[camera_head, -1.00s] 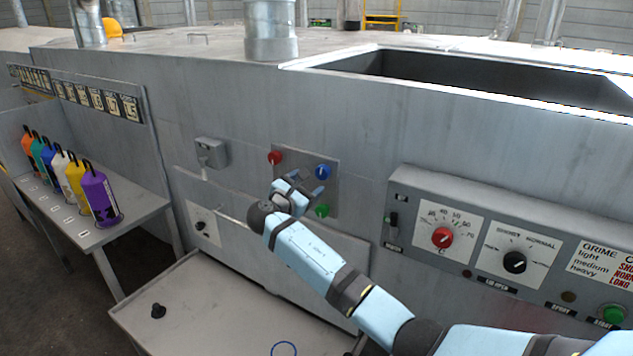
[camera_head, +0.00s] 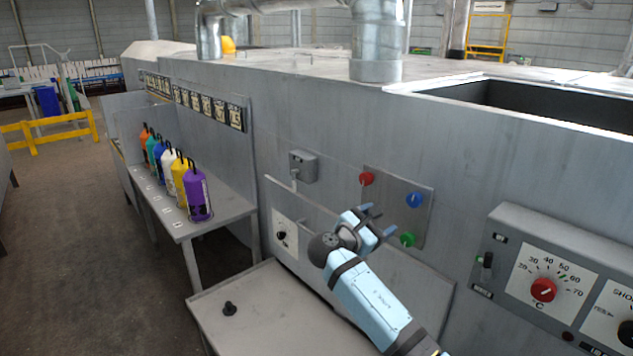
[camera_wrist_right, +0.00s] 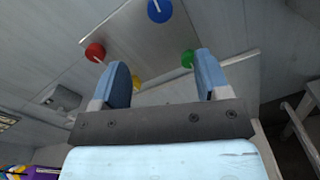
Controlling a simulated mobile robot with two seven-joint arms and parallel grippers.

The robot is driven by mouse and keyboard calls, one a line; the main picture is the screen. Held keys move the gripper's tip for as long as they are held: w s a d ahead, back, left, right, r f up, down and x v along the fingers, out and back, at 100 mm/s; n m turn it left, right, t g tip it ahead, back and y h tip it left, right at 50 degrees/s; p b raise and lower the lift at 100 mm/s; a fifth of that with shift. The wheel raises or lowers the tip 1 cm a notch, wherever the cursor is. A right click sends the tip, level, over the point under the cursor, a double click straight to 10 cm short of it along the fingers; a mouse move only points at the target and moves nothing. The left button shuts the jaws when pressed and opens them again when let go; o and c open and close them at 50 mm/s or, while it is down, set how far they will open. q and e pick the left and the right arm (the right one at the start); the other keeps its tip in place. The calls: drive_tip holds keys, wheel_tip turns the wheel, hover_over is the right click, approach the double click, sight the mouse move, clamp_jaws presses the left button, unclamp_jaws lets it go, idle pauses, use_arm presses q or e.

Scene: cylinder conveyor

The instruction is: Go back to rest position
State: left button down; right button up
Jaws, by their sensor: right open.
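My right gripper (camera_head: 372,222) is raised in front of a grey panel (camera_head: 425,218) with colored knobs on the machine wall. It is open and empty; in the right wrist view its two blue fingers (camera_wrist_right: 160,82) stand apart. The red knob (camera_head: 366,179), blue knob (camera_head: 414,199) and green knob (camera_head: 407,240) show around it in the head view. I cannot tell from the pictures whether a finger touches a knob. My left gripper is not in view.
A shelf (camera_head: 200,228) holds several colored bottles, the purple one (camera_head: 198,195) nearest. A control box (camera_head: 570,235) with dials is at right. Open floor (camera_head: 80,270) lies at left.

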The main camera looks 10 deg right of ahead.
drive_tip(key=s+a+f+m+y, duration=0.1)
drive_tip(key=s+f+y, duration=0.35)
drive_tip(key=f, duration=0.45)
drive_tip(key=s+a+f+m+t+y, duration=0.1)
drive_tip(key=s+f+y, duration=0.3)
drive_tip(key=f, duration=0.5)
drive_tip(key=s+a+f+m+y, duration=0.1)
drive_tip(key=s+a+f+y, duration=0.1)
drive_tip(key=s+f, duration=0.55)
drive_tip(key=s+f+m+y, duration=0.2)
drive_tip(key=s+m, duration=0.2)
drive_tip(key=s, duration=0.4)
drive_tip(key=s+a+f+m+y, duration=0.1)
drive_tip(key=s+f+m+y, duration=0.2)
drive_tip(key=s+m, duration=0.2)
drive_tip(key=s+a+f+m+y, duration=0.1)
drive_tip(key=s+f+m+y, duration=0.1)
drive_tip(key=s, duration=1)
drive_tip(key=m+y, duration=0.1)
drive_tip(key=m, duration=0.1)
drive_tip(key=shift+a+f+m+t, duration=0.2)
drive_tip(key=shift+f+m+t, duration=0.1)
drive_tip(key=shift+m+t, duration=0.1)
